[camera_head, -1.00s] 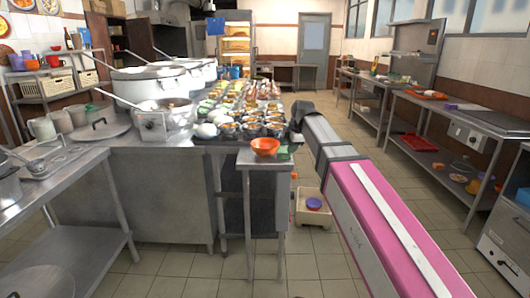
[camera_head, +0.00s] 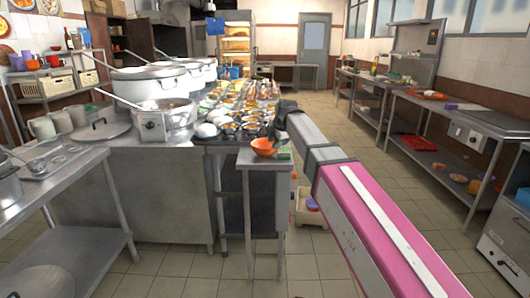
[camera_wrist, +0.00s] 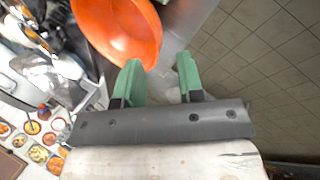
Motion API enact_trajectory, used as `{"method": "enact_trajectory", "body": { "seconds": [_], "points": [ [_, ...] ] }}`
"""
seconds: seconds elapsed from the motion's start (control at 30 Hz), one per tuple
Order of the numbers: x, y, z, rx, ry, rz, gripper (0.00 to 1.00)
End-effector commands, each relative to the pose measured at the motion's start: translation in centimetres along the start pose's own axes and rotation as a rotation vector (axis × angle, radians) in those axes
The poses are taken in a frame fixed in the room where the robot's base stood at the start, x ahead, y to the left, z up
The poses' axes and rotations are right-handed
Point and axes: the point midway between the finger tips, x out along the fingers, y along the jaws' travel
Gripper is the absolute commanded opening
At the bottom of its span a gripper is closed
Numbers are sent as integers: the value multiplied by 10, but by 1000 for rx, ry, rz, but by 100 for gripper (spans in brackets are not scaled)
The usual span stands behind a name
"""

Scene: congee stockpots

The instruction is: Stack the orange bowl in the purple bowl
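The orange bowl (camera_head: 264,147) sits upright on the small metal stand at the end of the counter. In the wrist view the orange bowl (camera_wrist: 118,32) lies just beyond my fingertips, mostly off the left one. My gripper (camera_wrist: 160,78) has two green fingers spread apart with nothing between them. In the head view my gripper (camera_head: 284,150) is low at the right edge of the stand, close beside the bowl. A purple bowl (camera_head: 312,204) shows low down in a pale crate on the floor, partly hidden by my arm.
The pale crate (camera_head: 302,217) stands on the floor right of the metal stand (camera_head: 262,165). Food trays (camera_head: 240,110) and large stockpots (camera_head: 150,83) crowd the counter behind. The tiled floor (camera_head: 200,275) in front is clear.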

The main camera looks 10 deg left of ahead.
Motion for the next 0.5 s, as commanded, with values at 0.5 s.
{"method": "enact_trajectory", "body": {
  "seconds": [0.5],
  "points": [
    [42,6,2,0,0,1,35]
  ]
}}
